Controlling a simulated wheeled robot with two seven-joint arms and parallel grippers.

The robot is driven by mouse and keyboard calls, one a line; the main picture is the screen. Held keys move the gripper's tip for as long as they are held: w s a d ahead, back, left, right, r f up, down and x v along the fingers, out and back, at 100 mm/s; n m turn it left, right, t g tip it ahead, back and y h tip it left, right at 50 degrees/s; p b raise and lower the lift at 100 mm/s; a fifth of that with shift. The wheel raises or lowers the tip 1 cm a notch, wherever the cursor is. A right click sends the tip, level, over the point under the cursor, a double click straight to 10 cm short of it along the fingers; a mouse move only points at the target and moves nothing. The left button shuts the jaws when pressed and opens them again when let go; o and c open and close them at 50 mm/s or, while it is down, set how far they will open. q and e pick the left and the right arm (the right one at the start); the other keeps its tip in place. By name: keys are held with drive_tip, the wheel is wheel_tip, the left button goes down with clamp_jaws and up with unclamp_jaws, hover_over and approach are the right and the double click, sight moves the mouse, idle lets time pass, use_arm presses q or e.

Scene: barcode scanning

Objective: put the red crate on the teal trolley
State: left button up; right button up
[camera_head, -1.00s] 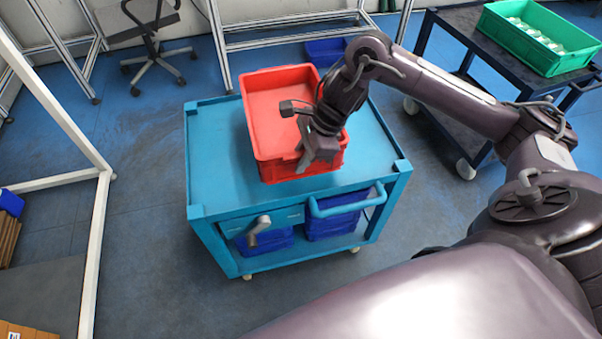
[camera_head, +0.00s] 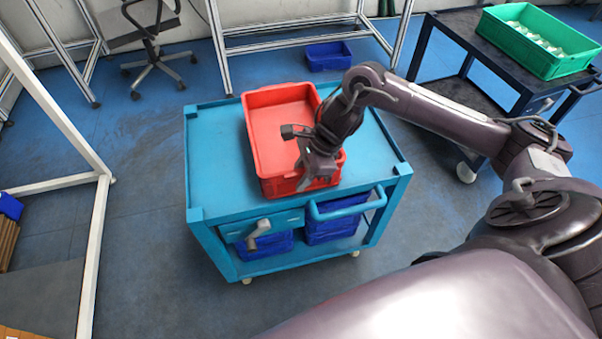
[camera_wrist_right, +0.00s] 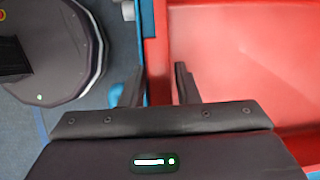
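The red crate (camera_head: 258,135) sits upright and empty on the top of the teal trolley (camera_head: 215,180), near the middle in the head view. My right gripper (camera_head: 305,182) is at the crate's front right corner. In the right wrist view the gripper (camera_wrist_right: 158,80) has its two fingers apart, one on each side of the red crate wall (camera_wrist_right: 155,45), with gaps showing beside the wall. The lower part of the wall is hidden by the gripper body. My left gripper is not in view.
Blue bins (camera_head: 335,228) stand on the trolley's lower shelf, and a grey device (camera_head: 260,229) hangs at its front. A dark cart (camera_head: 440,50) with a green crate (camera_head: 540,50) stands at right. A white frame (camera_head: 97,230) stands at left. A blue bin (camera_head: 328,56) lies behind.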

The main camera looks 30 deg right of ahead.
drive_tip(key=shift+o, duration=1)
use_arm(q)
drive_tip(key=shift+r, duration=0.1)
use_arm(e)
drive_tip(key=shift+r, duration=0.1)
drive_tip(key=shift+v, duration=1)
drive_tip(key=v, duration=0.9)
drive_tip(key=shift+d+r, duration=0.2)
drive_tip(key=shift+r, duration=0.15)
drive_tip(key=shift+s+r, duration=0.1)
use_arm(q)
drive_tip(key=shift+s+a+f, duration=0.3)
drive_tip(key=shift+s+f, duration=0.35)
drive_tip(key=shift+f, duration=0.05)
